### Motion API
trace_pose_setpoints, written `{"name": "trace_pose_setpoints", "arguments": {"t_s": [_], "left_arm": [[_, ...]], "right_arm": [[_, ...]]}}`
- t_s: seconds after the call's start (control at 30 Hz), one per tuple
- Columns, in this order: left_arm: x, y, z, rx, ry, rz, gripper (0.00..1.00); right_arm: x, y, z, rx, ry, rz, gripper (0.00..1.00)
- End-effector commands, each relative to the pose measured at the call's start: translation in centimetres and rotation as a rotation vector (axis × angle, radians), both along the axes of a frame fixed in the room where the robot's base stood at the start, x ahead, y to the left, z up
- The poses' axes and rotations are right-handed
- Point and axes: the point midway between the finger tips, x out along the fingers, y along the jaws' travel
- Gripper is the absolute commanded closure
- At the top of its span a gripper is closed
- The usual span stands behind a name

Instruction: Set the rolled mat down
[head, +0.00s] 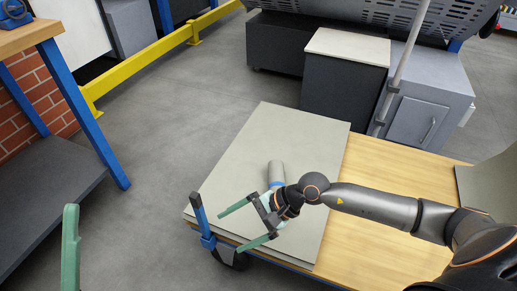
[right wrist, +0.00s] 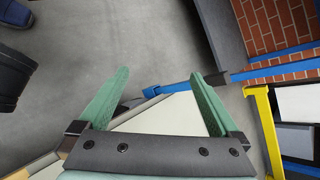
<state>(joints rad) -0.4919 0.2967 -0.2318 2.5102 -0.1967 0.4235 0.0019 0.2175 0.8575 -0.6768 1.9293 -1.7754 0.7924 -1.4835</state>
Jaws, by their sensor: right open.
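My right gripper (head: 242,225) is open, with its green fingers apart over the near left part of a flat grey sheet on a wooden-topped cart. In the right wrist view its fingers (right wrist: 158,100) hold nothing between them. A short grey cylinder (head: 276,172) with a blue band shows just behind the right wrist, over the sheet; I cannot tell whether it is the rolled mat or part of my wrist. One green finger of my left gripper (head: 70,248) shows at the lower left, and its other finger is out of view.
The grey sheet (head: 290,135) covers the cart's left part; bare wood (head: 375,185) lies right of it. A blue post (head: 201,215) stands at the cart's left corner. A curved grey panel (head: 490,185) is at the right. A workbench (head: 30,37) stands left; floor between is clear.

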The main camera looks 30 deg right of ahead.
Motion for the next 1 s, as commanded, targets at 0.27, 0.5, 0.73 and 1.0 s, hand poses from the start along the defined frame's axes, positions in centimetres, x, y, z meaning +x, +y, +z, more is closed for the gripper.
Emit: {"name": "trace_pose_setpoints", "arguments": {"t_s": [0.27,0.5,0.73,1.0], "left_arm": [[0.0,0.0,-0.1,0.000,0.003,0.000,0.13],[0.0,0.0,-0.1,0.000,0.004,0.000,0.13],[0.0,0.0,-0.1,0.000,0.005,0.000,0.13],[0.0,-0.1,-0.1,0.000,0.005,-0.001,0.13]], "right_arm": [[-7.7,10.7,16.9,1.012,1.014,-0.263,0.02],[-8.4,6.0,29.0,1.602,2.036,-0.152,0.02],[-8.0,0.5,32.7,-1.712,-2.566,-0.142,0.02],[-8.0,-0.5,33.2,-1.605,-2.508,-0.208,0.02]]}}
